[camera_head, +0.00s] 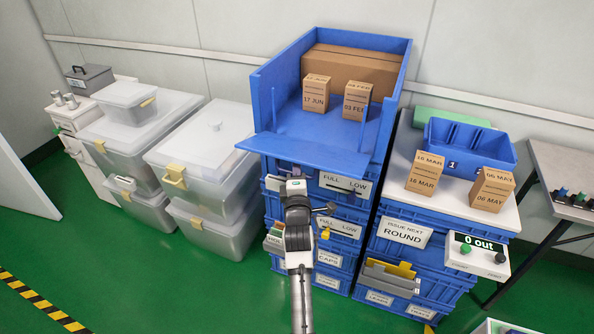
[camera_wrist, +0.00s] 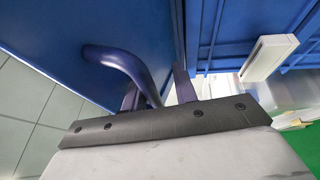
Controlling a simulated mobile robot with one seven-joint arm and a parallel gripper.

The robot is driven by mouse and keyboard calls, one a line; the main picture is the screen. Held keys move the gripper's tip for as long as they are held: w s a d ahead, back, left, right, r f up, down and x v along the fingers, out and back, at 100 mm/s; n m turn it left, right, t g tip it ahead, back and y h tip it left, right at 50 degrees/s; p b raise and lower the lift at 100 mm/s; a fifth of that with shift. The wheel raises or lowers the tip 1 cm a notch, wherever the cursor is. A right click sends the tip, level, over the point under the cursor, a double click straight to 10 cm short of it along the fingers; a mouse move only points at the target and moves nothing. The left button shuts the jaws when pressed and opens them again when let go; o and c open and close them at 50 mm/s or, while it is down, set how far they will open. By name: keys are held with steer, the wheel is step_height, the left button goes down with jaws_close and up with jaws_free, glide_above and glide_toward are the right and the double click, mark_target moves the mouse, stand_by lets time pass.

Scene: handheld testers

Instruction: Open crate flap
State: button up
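The top blue crate (camera_head: 396,75) is open at the front. Its flap (camera_head: 310,147) is folded outward, roughly level, with its front edge over the bins below. Two small cartons, 17 JUN (camera_head: 316,94) and 03 FEB (camera_head: 356,101), stand inside before a large brown box (camera_head: 352,68). My gripper (camera_head: 295,181) is just below the flap's front edge. In the wrist view, a dark curved handle (camera_wrist: 118,58) on a blue panel (camera_wrist: 115,25) reaches down between my fingers (camera_wrist: 160,90). They look apart, with a gap on the handle's right. Contact at the left finger is unclear.
Labelled blue bins (camera_head: 348,205) stack below the crate. To the right, a white top (camera_head: 440,198) holds two dated cartons and a blue divided tray (camera_head: 470,145). Translucent lidded boxes (camera_head: 205,150) stand left. Green floor (camera_head: 150,285) is clear at front left.

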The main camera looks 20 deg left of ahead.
stand_by(0.3)
steer(key=shift+b+v, duration=1.85)
steer(key=shift+v, duration=5.05)
